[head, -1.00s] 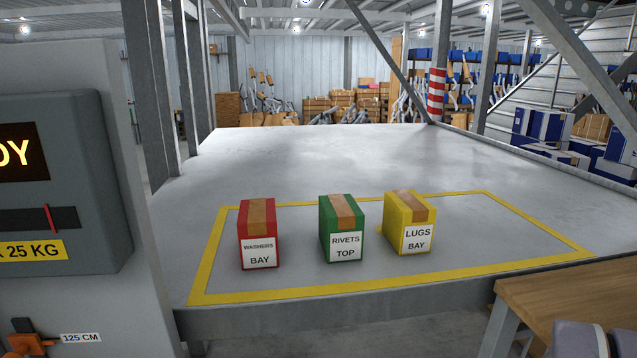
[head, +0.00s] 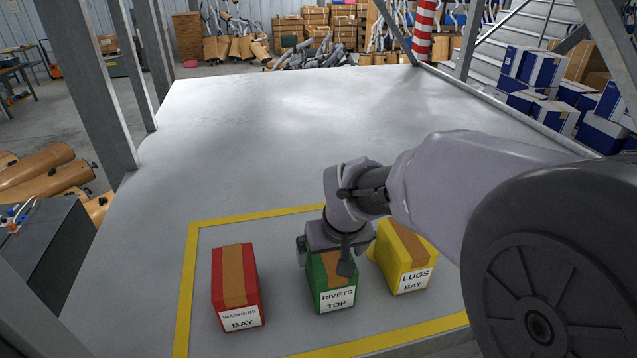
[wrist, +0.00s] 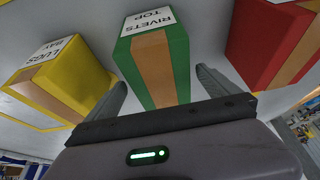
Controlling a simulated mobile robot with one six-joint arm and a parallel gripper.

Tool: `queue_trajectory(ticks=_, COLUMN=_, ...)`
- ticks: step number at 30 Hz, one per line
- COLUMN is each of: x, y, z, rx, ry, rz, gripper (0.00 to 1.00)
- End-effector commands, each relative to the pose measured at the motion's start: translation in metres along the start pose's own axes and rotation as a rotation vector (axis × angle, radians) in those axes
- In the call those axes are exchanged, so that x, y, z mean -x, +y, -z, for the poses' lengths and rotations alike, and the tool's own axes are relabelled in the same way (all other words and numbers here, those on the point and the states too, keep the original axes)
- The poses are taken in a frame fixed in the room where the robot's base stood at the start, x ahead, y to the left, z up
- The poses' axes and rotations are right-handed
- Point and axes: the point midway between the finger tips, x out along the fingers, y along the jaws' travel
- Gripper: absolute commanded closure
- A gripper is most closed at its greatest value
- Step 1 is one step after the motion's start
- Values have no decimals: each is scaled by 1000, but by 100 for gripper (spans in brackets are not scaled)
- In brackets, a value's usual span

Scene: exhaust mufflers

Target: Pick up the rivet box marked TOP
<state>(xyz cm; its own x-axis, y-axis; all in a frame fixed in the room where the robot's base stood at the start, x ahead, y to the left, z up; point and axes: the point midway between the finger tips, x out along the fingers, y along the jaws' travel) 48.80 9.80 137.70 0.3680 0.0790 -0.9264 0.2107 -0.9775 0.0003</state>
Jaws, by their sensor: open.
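The green box labelled RIVETS TOP (head: 333,296) stands upright on the grey table inside a yellow outline, between a red and a yellow box. Brown tape runs over its top. My gripper (head: 326,262) is above and behind it in the head view, hiding part of its top. In the wrist view the green box (wrist: 153,62) lies between the two open fingers (wrist: 160,92), with a finger on each side and a gap visible. Nothing is held.
The red WASHERS BAY box (head: 237,290) stands to the left and the yellow LUGS BAY box (head: 408,262) close on the right. The grey table (head: 250,130) is clear behind them. A steel post (head: 85,80) rises at the left.

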Motion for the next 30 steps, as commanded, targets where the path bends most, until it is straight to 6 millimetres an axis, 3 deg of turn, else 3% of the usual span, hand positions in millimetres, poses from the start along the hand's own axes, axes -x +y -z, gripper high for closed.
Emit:
queue_trajectory(ticks=10, x=-54, y=0, z=4, rx=-1, ry=-1, rz=0, gripper=0)
queue_trajectory(ticks=30, x=-60, y=0, z=3, rx=-1, ry=2, rz=0, gripper=0)
